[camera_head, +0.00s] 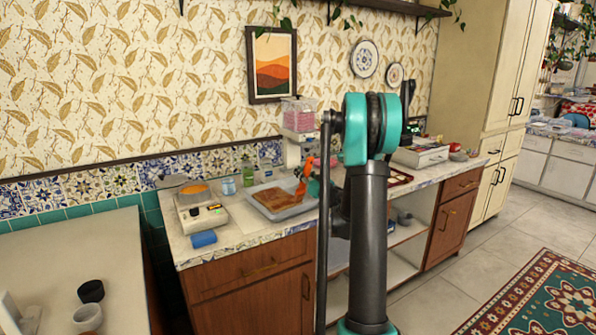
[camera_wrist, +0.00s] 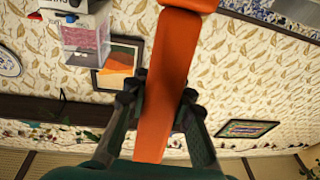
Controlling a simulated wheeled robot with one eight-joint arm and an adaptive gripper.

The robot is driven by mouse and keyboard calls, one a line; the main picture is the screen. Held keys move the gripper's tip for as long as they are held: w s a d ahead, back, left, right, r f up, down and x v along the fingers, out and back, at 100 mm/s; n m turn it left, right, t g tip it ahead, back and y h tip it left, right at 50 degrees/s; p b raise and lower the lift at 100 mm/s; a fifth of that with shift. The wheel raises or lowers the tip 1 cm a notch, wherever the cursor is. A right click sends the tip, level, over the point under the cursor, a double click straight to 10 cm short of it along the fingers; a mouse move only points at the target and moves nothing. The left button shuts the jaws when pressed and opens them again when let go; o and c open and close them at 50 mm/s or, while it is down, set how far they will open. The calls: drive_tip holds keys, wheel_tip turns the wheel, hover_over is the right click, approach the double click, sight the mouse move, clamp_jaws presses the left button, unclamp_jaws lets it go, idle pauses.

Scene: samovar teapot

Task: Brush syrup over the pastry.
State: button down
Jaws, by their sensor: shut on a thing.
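A brown, flat pastry (camera_head: 268,204) lies in a light grey-blue tray (camera_head: 288,213) on the counter. My gripper (camera_head: 309,180) is over the right side of the tray. It is shut on an orange brush (camera_head: 300,189), which slants down toward the pastry. Whether the brush tip touches the pastry is too small to tell. In the wrist view, my gripper (camera_wrist: 160,98) holds the orange brush (camera_wrist: 165,75) between both fingers, and the pastry is out of that view. I cannot tell which container holds syrup.
Left of the tray stand a pale appliance (camera_head: 202,215) with an orange item, a blue roll (camera_head: 203,239) and a blue jar (camera_head: 228,186). A dispenser with pink contents (camera_head: 298,116) stands behind the tray. My arm hides part of the counter right of it.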

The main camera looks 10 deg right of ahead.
drive_tip(key=f+x, duration=0.3)
drive_tip(key=x, duration=1.4)
drive_tip(key=shift+w+a, duration=0.25)
drive_tip(key=shift+w, duration=0.15)
idle(0.9)
wheel_tip(320, 180, up, 7)
idle(0.7)
drive_tip(key=shift+s+f, duration=0.1)
idle(0.5)
drive_tip(key=s+a+g, duration=0.2)
drive_tip(key=s+a, duration=0.2)
drive_tip(key=s, duration=1)
drive_tip(key=shift+h, duration=0.3)
drive_tip(key=shift+s+a+f, duration=0.1)
drive_tip(key=shift+f, duration=1.35)
drive_tip(key=shift+a+f, duration=0.1)
drive_tip(key=shift+f, duration=1.35)
drive_tip(key=shift+f, duration=0.65)
